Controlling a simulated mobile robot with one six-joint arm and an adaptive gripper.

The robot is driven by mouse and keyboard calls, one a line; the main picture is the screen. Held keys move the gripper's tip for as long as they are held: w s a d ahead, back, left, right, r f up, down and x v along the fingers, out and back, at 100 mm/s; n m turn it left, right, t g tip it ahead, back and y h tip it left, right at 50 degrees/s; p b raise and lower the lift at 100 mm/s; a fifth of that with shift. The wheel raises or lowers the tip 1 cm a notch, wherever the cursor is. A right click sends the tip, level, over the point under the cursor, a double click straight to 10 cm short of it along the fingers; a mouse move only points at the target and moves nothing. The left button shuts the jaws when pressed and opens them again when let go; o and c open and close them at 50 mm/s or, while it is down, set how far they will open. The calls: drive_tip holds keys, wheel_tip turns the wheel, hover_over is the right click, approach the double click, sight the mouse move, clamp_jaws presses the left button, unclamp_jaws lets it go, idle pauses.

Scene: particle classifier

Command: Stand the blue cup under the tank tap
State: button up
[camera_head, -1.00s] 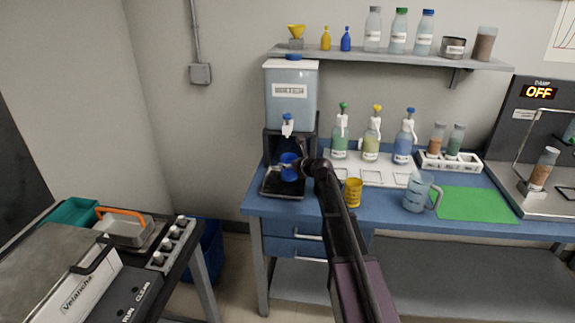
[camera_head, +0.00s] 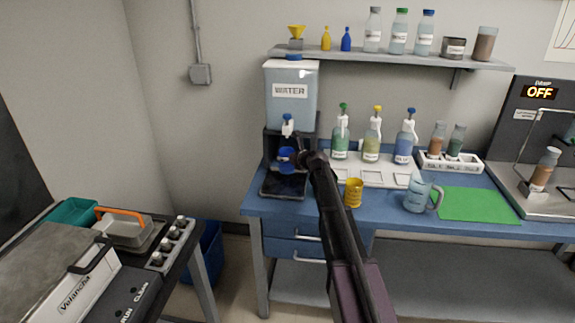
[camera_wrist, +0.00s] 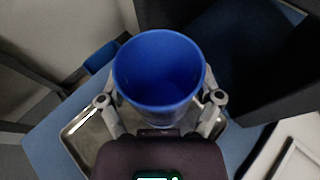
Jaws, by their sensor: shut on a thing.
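The blue cup (camera_head: 286,160) is upright and looks empty inside in the wrist view (camera_wrist: 160,72). My gripper (camera_wrist: 160,100) has a finger on each side of it and is shut on it. In the head view my gripper (camera_head: 298,160) reaches in from the right of the cup. The water tank (camera_head: 291,98) stands on a dark stand at the left of the bench. Its tap (camera_head: 288,128) is above the cup. The drip tray (camera_head: 284,188) lies below; the cup appears held above it, apart from it.
Several pump bottles stand on a white rack (camera_head: 350,173) to the right. The dark stand (camera_head: 272,146) is close behind the cup. The green mat (camera_head: 473,203) is bare.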

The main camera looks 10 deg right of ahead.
sight(287, 163)
drive_tip(key=shift+f+b, duration=1.4)
drive_tip(key=shift+f, duration=0.2)
drive_tip(key=shift+f, duration=0.15)
drive_tip(key=o, duration=0.9)
drive_tip(key=shift+s+r, duration=0.15)
drive_tip(key=shift+r, duration=0.15)
drive_tip(key=p+v, duration=0.4)
drive_tip(key=v, duration=0.7)
drive_tip(key=shift+s+d, duration=0.2)
drive_tip(key=shift+s, duration=0.15)
